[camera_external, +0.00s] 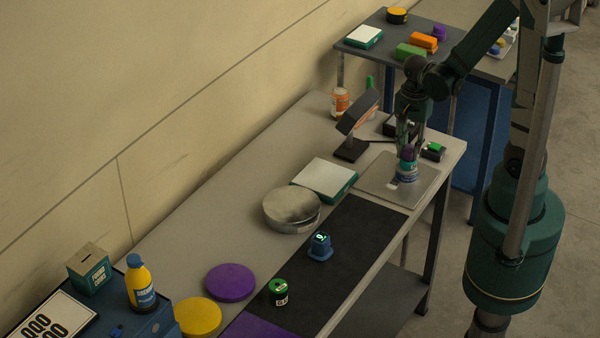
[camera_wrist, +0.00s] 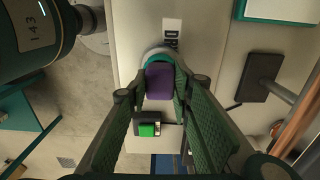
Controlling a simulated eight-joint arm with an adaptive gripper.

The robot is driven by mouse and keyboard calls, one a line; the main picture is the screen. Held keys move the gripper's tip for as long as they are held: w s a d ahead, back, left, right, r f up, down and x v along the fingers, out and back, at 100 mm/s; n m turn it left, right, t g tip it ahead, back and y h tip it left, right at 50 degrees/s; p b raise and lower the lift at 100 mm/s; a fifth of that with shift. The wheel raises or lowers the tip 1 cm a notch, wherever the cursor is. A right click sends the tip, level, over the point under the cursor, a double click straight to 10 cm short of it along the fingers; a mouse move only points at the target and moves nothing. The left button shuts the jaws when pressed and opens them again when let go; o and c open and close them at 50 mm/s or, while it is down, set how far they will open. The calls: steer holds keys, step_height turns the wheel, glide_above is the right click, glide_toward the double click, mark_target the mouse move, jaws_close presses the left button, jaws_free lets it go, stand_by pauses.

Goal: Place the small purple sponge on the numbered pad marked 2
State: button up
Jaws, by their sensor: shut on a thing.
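A small purple block, which looks like the sponge (camera_wrist: 160,82), sits between the fingertips of my gripper (camera_wrist: 158,98) in the wrist view. My gripper (camera_external: 408,140) is shut on it and points down. In the external view the purple sponge (camera_external: 406,154) shows just above a teal-and-white container (camera_external: 407,171), over a silver plate (camera_external: 376,184). I cannot tell whether sponge and container touch. Another purple thing (camera_external: 440,32) lies on the back table. No pad with a readable 2 shows.
A dark stand (camera_external: 352,147) and a white-topped block (camera_external: 324,176) are near my gripper. A round metal disc (camera_external: 290,208), a blue item with a lit digit (camera_external: 320,246), a green can (camera_external: 279,291), and purple (camera_external: 230,282) and yellow (camera_external: 197,318) discs lie along the bench.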

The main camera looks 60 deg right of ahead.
mark_target(409, 148)
steer(key=shift+f, duration=0.15)
steer(key=shift+o, duration=1.3)
steer(key=o, duration=0.4)
steer(key=shift+o, duration=0.2)
steer(key=shift+r, duration=0.25)
step_height(409, 148, up, 12)
steer(key=p, duration=0.1)
steer(key=shift+f, duration=0.1)
